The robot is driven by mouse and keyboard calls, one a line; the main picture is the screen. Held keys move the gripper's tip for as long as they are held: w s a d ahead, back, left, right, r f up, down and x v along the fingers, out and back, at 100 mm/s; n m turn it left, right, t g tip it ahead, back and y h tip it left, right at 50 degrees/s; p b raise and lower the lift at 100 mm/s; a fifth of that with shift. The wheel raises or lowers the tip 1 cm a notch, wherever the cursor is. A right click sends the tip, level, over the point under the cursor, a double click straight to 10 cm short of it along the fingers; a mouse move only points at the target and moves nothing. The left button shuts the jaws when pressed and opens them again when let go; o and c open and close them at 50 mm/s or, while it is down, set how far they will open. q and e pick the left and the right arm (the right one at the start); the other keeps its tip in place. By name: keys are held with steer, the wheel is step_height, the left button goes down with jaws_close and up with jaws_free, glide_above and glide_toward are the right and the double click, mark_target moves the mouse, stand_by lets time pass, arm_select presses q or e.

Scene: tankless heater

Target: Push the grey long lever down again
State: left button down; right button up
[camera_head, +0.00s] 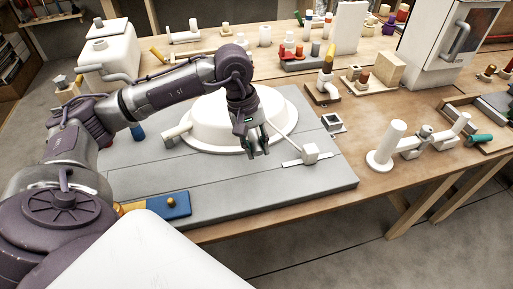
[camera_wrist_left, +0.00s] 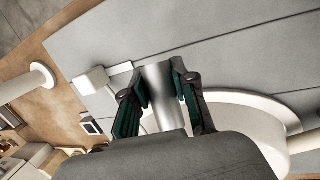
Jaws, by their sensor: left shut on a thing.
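My left gripper (camera_head: 258,152) points down over the grey board, in front of the round white basin (camera_head: 205,120). In the left wrist view, its two dark green fingers (camera_wrist_left: 163,105) stand on either side of a smooth grey bar, which I take to be the grey long lever (camera_wrist_left: 162,88). The gripper is shut on it. The lever's lower part is hidden behind the gripper body in that view. A small white block (camera_head: 310,152) on a flat strip sits just right of the gripper. It also shows in the left wrist view (camera_wrist_left: 90,80). My right gripper is not in view.
The grey board (camera_head: 320,185) lies on a wooden table. White upright pipes (camera_head: 388,145) stand to the right. Several fittings and a white cabinet (camera_head: 440,35) are at the back.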

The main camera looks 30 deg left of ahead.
arm_select(q)
steer(key=shift+f, duration=0.15)
steer(key=c, duration=0.9)
jaws_free()
steer(key=v, duration=1.2)
steer(key=shift+f, duration=0.1)
